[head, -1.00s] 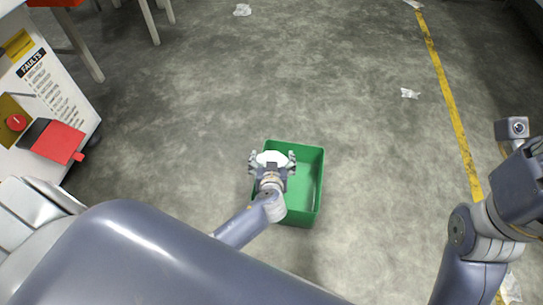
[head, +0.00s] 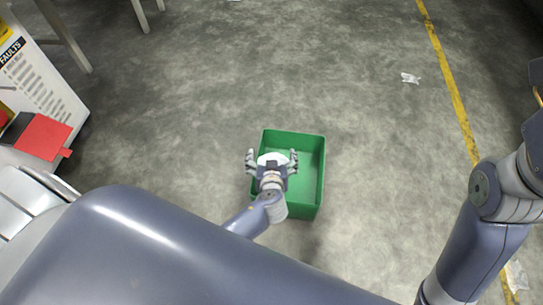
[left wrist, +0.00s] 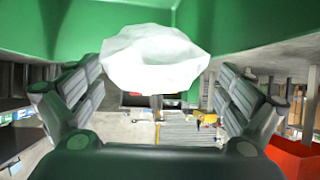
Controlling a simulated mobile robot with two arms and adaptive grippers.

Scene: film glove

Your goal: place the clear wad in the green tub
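The green tub (head: 309,190) stands on the floor in the middle of the head view. My left gripper (head: 272,157) is over the tub's left part, its fingers spread wide. The clear wad, a whitish crumpled lump (head: 273,159), shows between and beyond the fingers, partly hidden by the hand. In the left wrist view the wad (left wrist: 155,58) is in front of the green tub wall (left wrist: 255,22), with narrow gaps to the open fingers (left wrist: 157,85). I cannot tell whether it rests on the tub floor. My right arm shows at the right edge; its gripper is out of view.
Another pale film scrap (head: 411,78) lies on the floor near the yellow line (head: 449,82); one more (head: 516,275) is at lower right. A white cabinet (head: 45,85) with a red box (head: 42,136) is at left. The floor around the tub is clear.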

